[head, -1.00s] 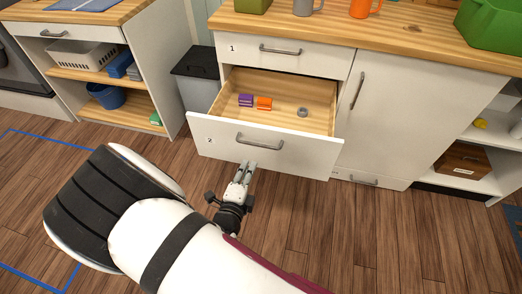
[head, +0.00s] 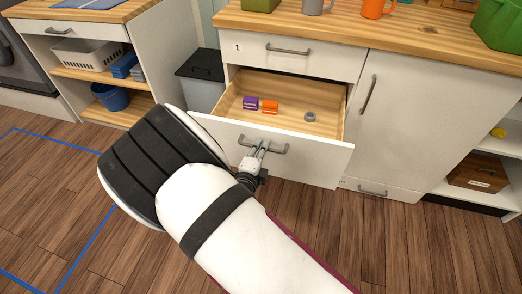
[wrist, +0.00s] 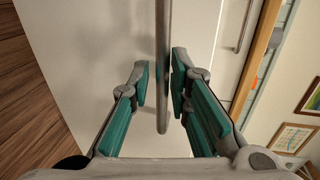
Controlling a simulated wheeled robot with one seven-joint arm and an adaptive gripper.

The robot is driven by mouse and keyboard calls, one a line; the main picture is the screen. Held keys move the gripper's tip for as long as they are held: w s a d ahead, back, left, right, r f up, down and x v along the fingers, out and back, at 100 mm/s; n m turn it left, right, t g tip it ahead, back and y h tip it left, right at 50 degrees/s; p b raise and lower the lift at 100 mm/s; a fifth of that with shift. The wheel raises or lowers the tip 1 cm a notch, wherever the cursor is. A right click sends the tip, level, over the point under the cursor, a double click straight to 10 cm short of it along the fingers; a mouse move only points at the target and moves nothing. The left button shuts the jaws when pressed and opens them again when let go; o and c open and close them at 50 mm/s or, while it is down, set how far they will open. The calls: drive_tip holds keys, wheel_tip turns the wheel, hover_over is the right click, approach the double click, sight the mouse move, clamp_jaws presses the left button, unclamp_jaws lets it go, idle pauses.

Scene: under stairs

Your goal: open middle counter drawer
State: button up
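The middle drawer (head: 318,160), marked 2 in the earlier head view, stands pulled out of the white counter. Its wooden inside shows a purple box (head: 250,102), an orange box (head: 270,106) and a grey ring-shaped item (head: 310,117). A grey bar handle (head: 281,150) is on its front; it also shows in the wrist view (wrist: 163,50). My gripper (head: 258,149) is at the left part of this handle. In the wrist view my gripper (wrist: 160,84) is open, with the bar between its teal-padded fingers, nearer the right finger. A gap shows on the left.
The shut top drawer (head: 290,55), marked 1, is above. A cupboard door (head: 415,110) is to the right, with a low drawer (head: 372,190) beneath. A grey bin (head: 203,90) stands left of the counter. Wooden floor in front is clear.

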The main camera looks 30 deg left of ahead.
drive_tip(key=shift+c, duration=0.6)
clamp_jaws()
drive_tip(key=s+p, duration=0.1)
drive_tip(key=s, duration=0.1)
drive_tip(key=s+d, duration=0.1)
drive_tip(key=s, duration=0.1)
drive_tip(key=shift+s+d+f+p, duration=0.1)
drive_tip(key=shift+s+f+p, duration=0.1)
drive_tip(key=shift+s+p, duration=0.2)
drive_tip(key=shift+o, duration=0.6)
unclamp_jaws()
